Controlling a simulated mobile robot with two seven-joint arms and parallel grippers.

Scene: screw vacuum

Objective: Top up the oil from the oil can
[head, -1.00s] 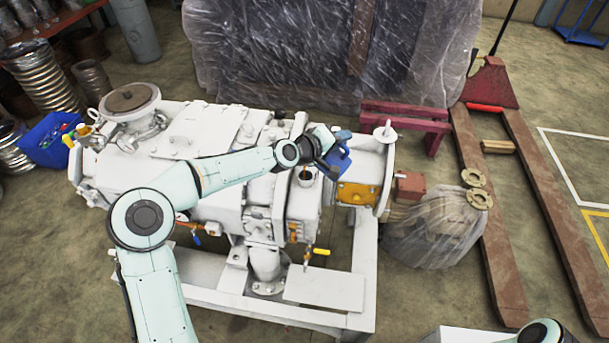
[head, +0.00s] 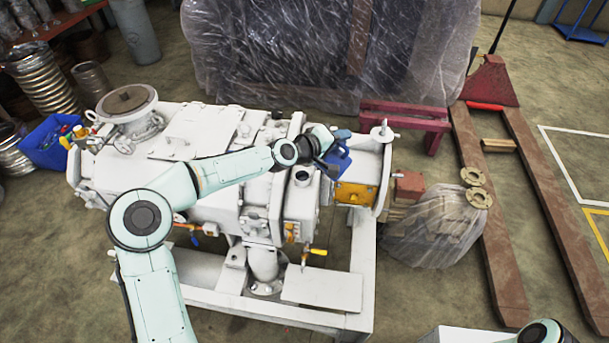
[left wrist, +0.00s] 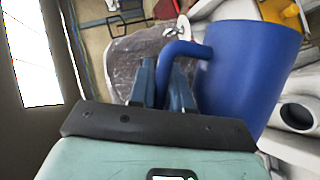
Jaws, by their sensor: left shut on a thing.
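The blue oil can (head: 339,160) is held by its handle in my left gripper (head: 326,145), above the right part of the white vacuum pump (head: 200,135). In the left wrist view the can's smooth blue body (left wrist: 247,70) is to the right of the fingers, and its curved handle passes between them. An open round port (head: 302,176) on the pump is just left of and below the can in the head view. The can's spout and any oil flow cannot be made out. My right gripper is out of view; only part of that arm shows at the bottom right.
An orange-yellow block (head: 354,194) sits on the pump below the can. A pallet jack (head: 500,200) and a plastic-wrapped bundle (head: 435,222) stand at the right. A large wrapped crate (head: 290,55) is behind. A blue bin (head: 50,155) is at the left.

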